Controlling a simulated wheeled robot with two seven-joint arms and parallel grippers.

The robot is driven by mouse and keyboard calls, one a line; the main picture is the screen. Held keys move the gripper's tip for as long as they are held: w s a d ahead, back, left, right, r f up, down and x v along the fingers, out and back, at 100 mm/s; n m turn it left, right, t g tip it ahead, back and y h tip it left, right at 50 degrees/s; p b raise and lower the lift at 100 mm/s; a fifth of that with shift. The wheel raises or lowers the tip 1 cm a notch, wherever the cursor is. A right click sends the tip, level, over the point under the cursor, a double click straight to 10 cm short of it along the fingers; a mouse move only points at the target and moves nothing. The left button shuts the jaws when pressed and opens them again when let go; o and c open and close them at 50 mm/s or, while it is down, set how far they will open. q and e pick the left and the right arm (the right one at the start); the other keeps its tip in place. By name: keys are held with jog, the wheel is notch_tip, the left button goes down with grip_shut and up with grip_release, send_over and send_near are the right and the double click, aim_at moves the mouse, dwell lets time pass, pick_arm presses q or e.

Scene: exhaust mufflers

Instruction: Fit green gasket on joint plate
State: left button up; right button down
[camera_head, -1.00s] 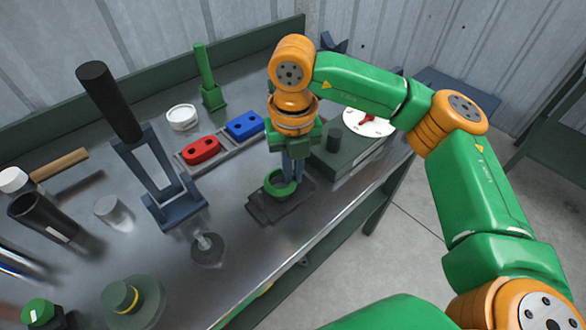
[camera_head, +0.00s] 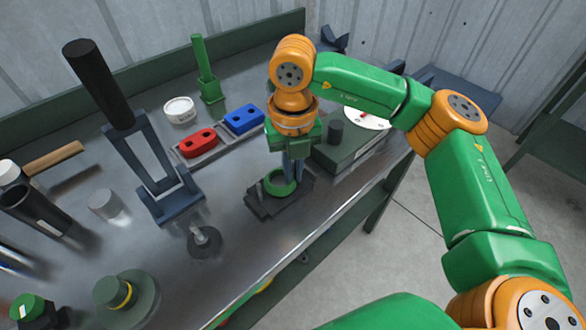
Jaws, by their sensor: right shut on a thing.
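The green gasket (camera_head: 268,187) is a ring at the dark joint plate (camera_head: 262,209) near the table's front edge. My right gripper (camera_head: 289,178) points down from above and is shut on the ring's right side. The gasket appears low over the plate, but I cannot tell whether it rests flat on it. A small upright stud shows at the plate's left side, beside the ring. The gripper fingers hide part of the gasket and the plate's far side. My left gripper is not in view.
A grey tray holds a red gasket (camera_head: 198,143) and a blue gasket (camera_head: 243,119). A box with a dial (camera_head: 352,144) stands close right of the plate. A tall black-handled press (camera_head: 152,160) stands to the left.

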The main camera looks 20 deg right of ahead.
jog(key=c, duration=1.2)
grip_release()
jog(key=shift+f, duration=0.1)
jog(key=shift+o, duration=1.4)
jog(key=shift+s+d, duration=0.1)
jog(key=shift+d, duration=0.2)
